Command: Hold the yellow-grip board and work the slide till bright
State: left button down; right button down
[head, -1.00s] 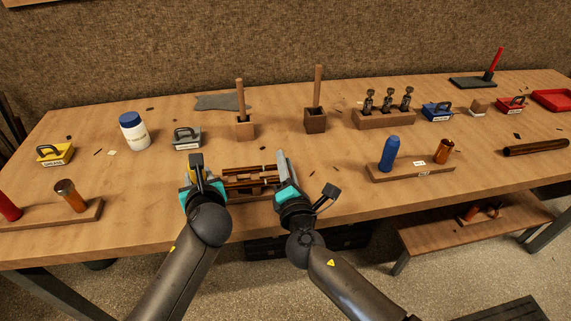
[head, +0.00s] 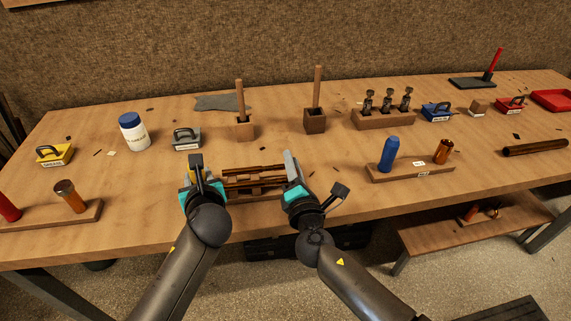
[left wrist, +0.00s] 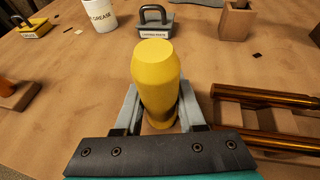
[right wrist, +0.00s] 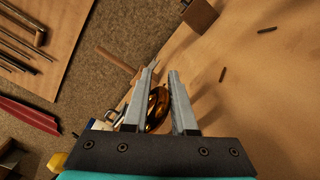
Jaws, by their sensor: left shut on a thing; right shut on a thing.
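My left gripper (left wrist: 157,115) is shut around an upright yellow grip (left wrist: 155,72) at the left end of the wooden board. In the head view my left gripper (head: 199,178) mostly hides the grip. The slide's brass tubes (head: 253,169) lie across the board, left to right, dark brownish in tone; they also show in the left wrist view (left wrist: 270,97). My right gripper (head: 293,172) is at the right end of the tubes. In the right wrist view my right gripper (right wrist: 160,95) has a shiny brass piece of the slide (right wrist: 157,108) between its fingers.
Behind the board stand a grey-handled block (head: 186,140), a white grease jar (head: 134,133) and two wooden pots with sticks (head: 244,127), (head: 316,120).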

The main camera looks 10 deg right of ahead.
jog(key=shift+s+d+f, duration=0.1)
jog(key=shift+d+f, duration=0.15)
jog(key=shift+d, duration=0.35)
jog(key=shift+s+d+f, duration=0.1)
jog(key=shift+d+f, duration=0.1)
jog(key=shift+d, duration=0.35)
jog(key=c, duration=1)
grip_release()
jog(key=shift+a, duration=0.1)
jog(key=shift+o, duration=0.8)
jog(key=shift+w, duration=0.1)
jog(key=shift+r, duration=0.15)
jog(key=s, duration=1.2)
jog(key=shift+a, duration=0.1)
